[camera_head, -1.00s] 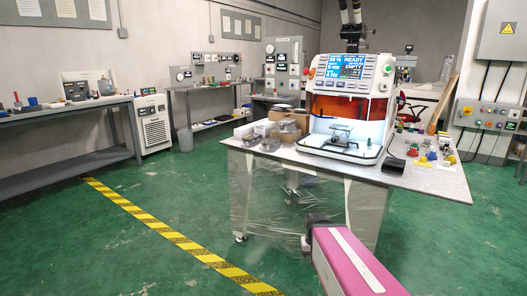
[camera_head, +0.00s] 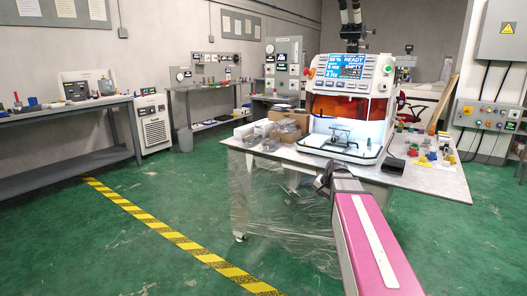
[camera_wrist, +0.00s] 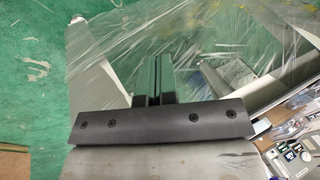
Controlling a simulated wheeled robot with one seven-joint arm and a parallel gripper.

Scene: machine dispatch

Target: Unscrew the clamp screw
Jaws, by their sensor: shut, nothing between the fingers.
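The white machine (camera_head: 346,110) stands on the table with its screen lit and an orange window above an open, lit chamber. A small dark fixture (camera_head: 341,134) stands inside the chamber. It is too small to make out a clamp screw on it. My gripper (camera_head: 323,181) is in front of the table's front edge, below and apart from the machine. In the wrist view my gripper (camera_wrist: 152,72) has its dark fingers together, with nothing between them.
The table (camera_head: 430,184) has clear plastic film (camera_head: 290,200) hanging below its front edge. Boxes (camera_head: 290,127) stand left of the machine, and small coloured parts (camera_head: 432,155) lie to its right. Green floor (camera_head: 130,240) is free to the left, crossed by yellow-black tape (camera_head: 150,221).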

